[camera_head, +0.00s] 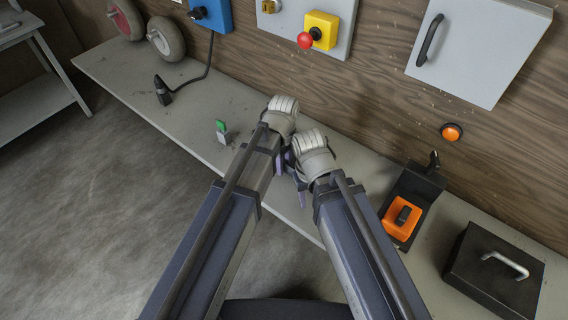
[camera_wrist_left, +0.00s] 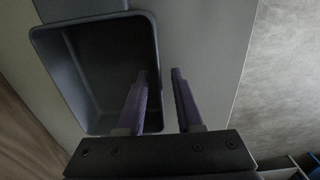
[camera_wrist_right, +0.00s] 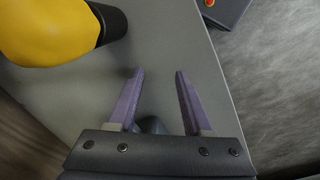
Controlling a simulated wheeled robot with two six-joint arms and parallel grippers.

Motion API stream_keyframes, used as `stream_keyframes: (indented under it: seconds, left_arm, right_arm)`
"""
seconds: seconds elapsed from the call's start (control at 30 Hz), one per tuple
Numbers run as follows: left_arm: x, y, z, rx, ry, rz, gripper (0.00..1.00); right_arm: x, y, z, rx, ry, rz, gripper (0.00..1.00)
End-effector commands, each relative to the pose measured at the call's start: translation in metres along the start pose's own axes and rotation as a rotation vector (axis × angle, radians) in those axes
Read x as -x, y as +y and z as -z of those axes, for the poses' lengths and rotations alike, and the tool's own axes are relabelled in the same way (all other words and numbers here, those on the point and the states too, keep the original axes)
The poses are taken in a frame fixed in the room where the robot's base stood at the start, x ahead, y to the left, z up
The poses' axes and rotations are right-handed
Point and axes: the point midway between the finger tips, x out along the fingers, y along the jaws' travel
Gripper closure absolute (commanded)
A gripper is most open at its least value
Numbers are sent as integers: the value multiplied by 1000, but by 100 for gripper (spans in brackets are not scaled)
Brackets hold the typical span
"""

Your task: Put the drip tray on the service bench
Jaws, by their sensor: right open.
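The drip tray appears to be the dark grey, open box-shaped tray in the left wrist view (camera_wrist_left: 153,45), on a grey surface. My left gripper (camera_wrist_left: 160,72) is open, one finger over the tray's inside and the other outside its right wall; I cannot tell whether they touch it. In the head view the left gripper (camera_head: 277,160) is low between the arms, and the tray is mostly or wholly hidden. My right gripper (camera_wrist_right: 159,72) is open and empty over the grey top. A separate grey bench with a lower shelf (camera_head: 22,28) stands far left, possibly the service bench.
The long grey bench (camera_head: 150,112) runs along the wooden wall. A yellow object with a black end (camera_wrist_right: 50,30) lies beside my right gripper. A green-and-white item (camera_head: 222,131), an orange device (camera_head: 400,220) and a black case (camera_head: 492,270) stand on the bench. Floor at left is clear.

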Motion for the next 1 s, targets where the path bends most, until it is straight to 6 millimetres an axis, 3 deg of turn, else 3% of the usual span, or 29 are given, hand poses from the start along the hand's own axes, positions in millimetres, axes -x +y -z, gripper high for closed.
stream_keyframes:
  seconds: [0.27,0.47,1.0]
  left_arm:
    - [2,0,0,0,0,0,65]
    - [16,0,0,0,0,0,65]
    - [94,0,0,0,0,0,65]
  right_arm:
    - [2,0,0,0,0,0,50]
    - [16,2,-1,0,0,0,50]
    - [93,9,-6,0,0,0,50]
